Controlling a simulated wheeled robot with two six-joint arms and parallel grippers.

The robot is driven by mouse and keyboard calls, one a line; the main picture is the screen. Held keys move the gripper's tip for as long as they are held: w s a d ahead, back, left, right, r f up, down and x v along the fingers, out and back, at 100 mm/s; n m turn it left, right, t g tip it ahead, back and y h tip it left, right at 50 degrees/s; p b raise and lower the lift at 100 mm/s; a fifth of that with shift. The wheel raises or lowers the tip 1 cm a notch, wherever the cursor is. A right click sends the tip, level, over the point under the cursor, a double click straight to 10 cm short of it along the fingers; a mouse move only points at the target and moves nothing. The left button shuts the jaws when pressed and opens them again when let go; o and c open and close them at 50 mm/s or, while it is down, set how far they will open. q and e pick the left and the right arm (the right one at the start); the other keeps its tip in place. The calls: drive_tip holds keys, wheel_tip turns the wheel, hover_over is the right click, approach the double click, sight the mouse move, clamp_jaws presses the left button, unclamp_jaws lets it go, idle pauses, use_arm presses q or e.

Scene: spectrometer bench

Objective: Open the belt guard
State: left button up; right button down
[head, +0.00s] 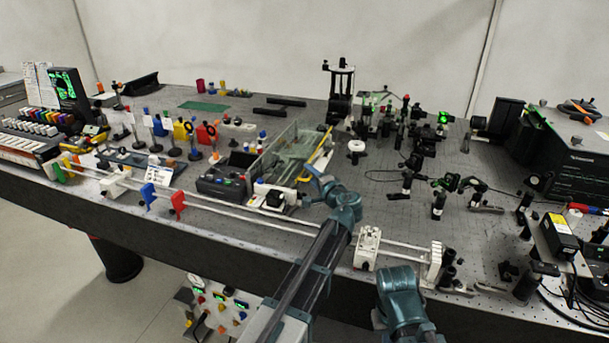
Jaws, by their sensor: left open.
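A clear see-through cover (284,146), which looks like the belt guard, stands on the bench left of centre. A yellow strip (319,146) runs along its right side. My left gripper (310,170) is open at the near right side of this cover, close to the lower end of the yellow strip. I cannot tell whether it touches the strip. My left wrist hides part of the bench behind it. A teal part of my right arm (401,300) shows at the bottom, but its gripper is out of view.
A black control box (222,184) sits left of the cover. A long white rail with blue and red holders (178,204) runs along the front edge to a white block (367,247). Optical mounts (340,92) crowd the right; a black instrument (567,158) stands far right.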

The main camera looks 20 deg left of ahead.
use_arm(q)
clamp_jaws()
idle(1.4)
